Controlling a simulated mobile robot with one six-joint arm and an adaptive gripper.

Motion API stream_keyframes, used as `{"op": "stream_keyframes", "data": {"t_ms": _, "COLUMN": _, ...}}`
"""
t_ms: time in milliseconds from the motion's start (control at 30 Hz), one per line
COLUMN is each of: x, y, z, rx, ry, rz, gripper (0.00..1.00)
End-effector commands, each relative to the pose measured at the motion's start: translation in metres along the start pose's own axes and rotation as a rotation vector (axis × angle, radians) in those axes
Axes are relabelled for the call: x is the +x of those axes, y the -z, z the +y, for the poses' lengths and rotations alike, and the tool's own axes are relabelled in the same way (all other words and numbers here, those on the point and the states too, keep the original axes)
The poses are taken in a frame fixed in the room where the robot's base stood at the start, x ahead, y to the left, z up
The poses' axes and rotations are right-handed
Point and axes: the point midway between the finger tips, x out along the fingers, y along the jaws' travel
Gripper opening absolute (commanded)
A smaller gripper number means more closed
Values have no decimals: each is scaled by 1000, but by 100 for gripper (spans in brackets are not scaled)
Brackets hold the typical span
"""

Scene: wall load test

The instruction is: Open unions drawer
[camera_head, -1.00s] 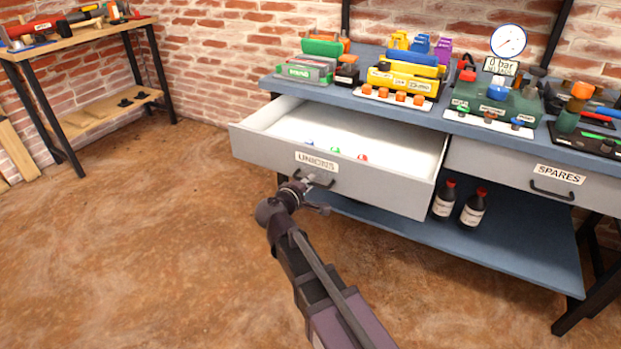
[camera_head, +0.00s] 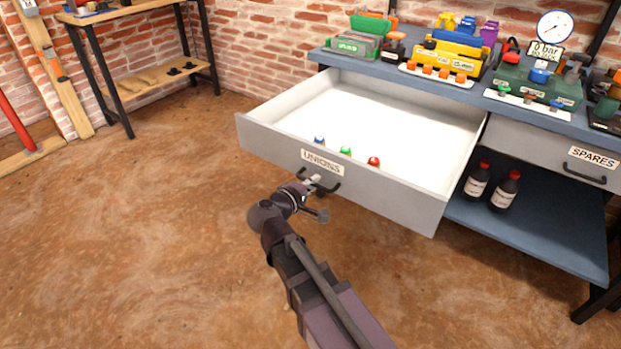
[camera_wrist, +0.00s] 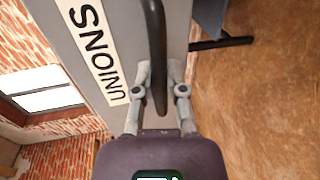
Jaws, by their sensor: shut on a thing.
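The unions drawer (camera_head: 410,199) is grey with a white inside and a UNIONS label (camera_head: 323,163) on its front. It stands far out from the workbench in the head view. Its dark bar handle (camera_wrist: 157,50) shows in the wrist view, where my gripper (camera_wrist: 159,95) has one finger on each side of it. My gripper (camera_head: 314,184) is shut on the handle at the drawer front. Small unions with a blue top (camera_head: 319,140), a green top (camera_head: 346,152) and a red top (camera_head: 374,161) are in the drawer near its front wall.
The closed SPARES drawer (camera_head: 540,151) is to the right. Two dark bottles (camera_head: 490,188) with red caps stand on the blue lower shelf (camera_head: 550,225). Tools and fittings cover the bench top. A wooden side table (camera_head: 125,12) is at the left. The brown floor in front is clear.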

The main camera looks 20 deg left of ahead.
Motion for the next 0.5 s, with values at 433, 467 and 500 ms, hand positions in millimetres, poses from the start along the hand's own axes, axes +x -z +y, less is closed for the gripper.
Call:
{"op": "stream_keyframes", "data": {"t_ms": 433, "x": -11, "y": -1, "z": -3, "rx": -1, "ry": 4, "rz": -4, "gripper": 18}}
{"op": "stream_keyframes", "data": {"t_ms": 467, "x": -11, "y": -1, "z": -4, "rx": -2, "ry": 4, "rz": -3, "gripper": 27}}
{"op": "stream_keyframes", "data": {"t_ms": 500, "x": -12, "y": 0, "z": -4, "rx": -2, "ry": 4, "rz": -1, "gripper": 39}}
